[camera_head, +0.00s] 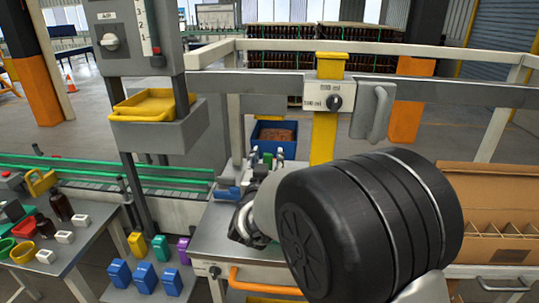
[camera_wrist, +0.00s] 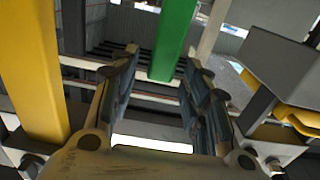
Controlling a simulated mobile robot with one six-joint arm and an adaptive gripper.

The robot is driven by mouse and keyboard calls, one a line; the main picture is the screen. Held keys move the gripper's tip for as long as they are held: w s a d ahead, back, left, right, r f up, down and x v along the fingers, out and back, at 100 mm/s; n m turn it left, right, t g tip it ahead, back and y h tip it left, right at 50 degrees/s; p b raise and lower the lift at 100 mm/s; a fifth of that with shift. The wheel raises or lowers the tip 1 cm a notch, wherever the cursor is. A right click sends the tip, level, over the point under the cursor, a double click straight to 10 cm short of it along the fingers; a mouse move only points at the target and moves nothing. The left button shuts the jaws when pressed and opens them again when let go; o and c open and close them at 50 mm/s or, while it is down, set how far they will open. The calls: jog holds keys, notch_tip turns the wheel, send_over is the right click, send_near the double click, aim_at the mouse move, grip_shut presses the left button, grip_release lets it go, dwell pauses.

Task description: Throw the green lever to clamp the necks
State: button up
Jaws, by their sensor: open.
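In the wrist view a flat green bar, apparently the green lever (camera_wrist: 172,42), comes down from the top edge. Its lower end shows between the tips of my gripper (camera_wrist: 160,60). The two fingers are spread apart, with visible gaps on both sides of the bar. I cannot tell how far beyond the tips the bar lies. In the head view my gripper (camera_head: 246,222) is low over the grey bench, largely hidden behind my black arm joint. Small green and blue parts (camera_head: 267,158) show behind it; I cannot tell whether one is the lever. No bottle necks are visible at the gripper.
A yellow post (camera_wrist: 32,70) stands left in the wrist view, and a grey box (camera_wrist: 285,70) with a yellow tray (camera_wrist: 300,118) is at right. In the head view an orange handle (camera_head: 265,282) is on the bench front, and a cardboard box (camera_head: 495,200) stands right.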

jog(key=shift+w, duration=1)
grip_shut()
